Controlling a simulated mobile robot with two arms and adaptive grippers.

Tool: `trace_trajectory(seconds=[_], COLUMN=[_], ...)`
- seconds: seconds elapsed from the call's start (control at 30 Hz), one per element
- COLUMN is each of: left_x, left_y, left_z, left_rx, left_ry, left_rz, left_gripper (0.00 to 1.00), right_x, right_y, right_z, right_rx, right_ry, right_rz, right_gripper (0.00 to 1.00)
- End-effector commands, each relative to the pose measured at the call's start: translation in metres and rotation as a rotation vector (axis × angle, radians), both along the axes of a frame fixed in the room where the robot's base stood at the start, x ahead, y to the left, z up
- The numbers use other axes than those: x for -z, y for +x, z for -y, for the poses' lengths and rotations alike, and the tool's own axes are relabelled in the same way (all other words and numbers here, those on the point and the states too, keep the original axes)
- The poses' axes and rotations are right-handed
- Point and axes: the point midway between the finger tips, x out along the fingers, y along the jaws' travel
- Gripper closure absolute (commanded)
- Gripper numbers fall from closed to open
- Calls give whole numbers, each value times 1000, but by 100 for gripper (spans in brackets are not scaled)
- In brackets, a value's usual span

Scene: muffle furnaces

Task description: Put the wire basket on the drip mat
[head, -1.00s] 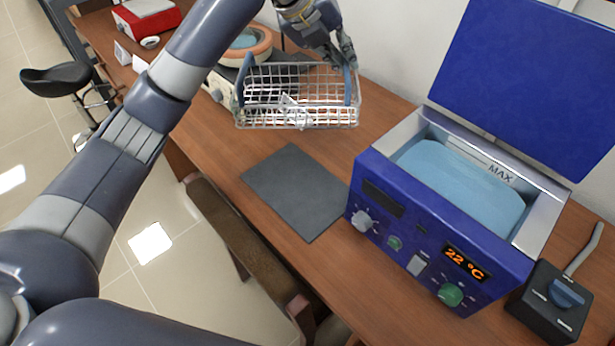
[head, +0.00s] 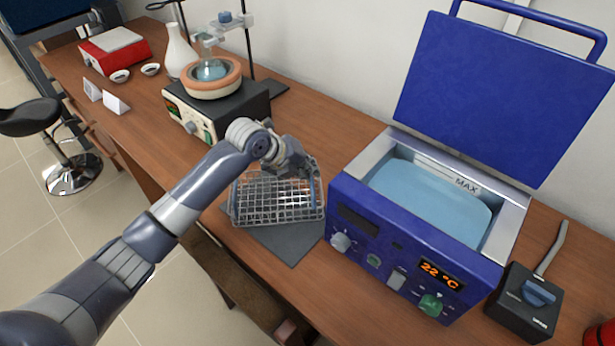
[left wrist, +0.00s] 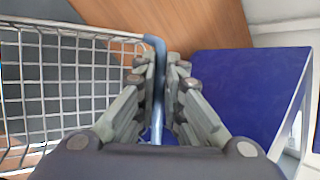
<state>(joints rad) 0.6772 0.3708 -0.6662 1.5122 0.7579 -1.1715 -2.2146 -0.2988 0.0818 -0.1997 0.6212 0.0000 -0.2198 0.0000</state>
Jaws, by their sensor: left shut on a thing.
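The wire basket (head: 277,215) is a silver mesh basket with blue-covered handles. In the head view it is upright over the back part of the dark grey drip mat (head: 288,247), whose front part shows bare. I cannot tell whether it touches the mat. My left gripper (head: 303,172) is at the basket's right end. In the left wrist view its fingers (left wrist: 160,88) are shut on the blue handle (left wrist: 156,48), with the basket mesh (left wrist: 75,85) to the left. My right gripper is not in view.
The blue water bath (head: 395,265), with its lid (head: 500,95) raised, stands close to the right of the basket. A heating plate (head: 215,110) with a flask stands behind left. A black control box (head: 525,305) is at the right. Bare table lies left of the basket.

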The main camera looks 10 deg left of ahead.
Motion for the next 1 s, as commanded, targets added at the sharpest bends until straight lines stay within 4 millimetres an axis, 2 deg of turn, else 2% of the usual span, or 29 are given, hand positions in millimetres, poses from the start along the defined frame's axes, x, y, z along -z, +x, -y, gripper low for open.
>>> trace_trajectory(seconds=[0.13, 0.37, 0.57, 0.6, 0.67, 1.0], left_x=[9, 41, 44, 44, 44, 43], left_y=[0, 0, 0, 0, 0, 0], left_z=[1, 0, 0, 0, 0, 0], left_rx=[0, -1, 0, 0, 0, 0], left_ry=[-2, -1, 1, 1, 1, 0], left_rz=[-1, -2, 1, 0, 0, 0], left_gripper=[100, 100, 100, 84, 71, 71], right_x=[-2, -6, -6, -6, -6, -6], right_y=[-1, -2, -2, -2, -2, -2], right_z=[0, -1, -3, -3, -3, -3], right_rx=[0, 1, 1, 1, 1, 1], right_ry=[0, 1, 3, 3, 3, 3], right_rz=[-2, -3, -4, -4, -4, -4], right_gripper=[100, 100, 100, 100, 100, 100])
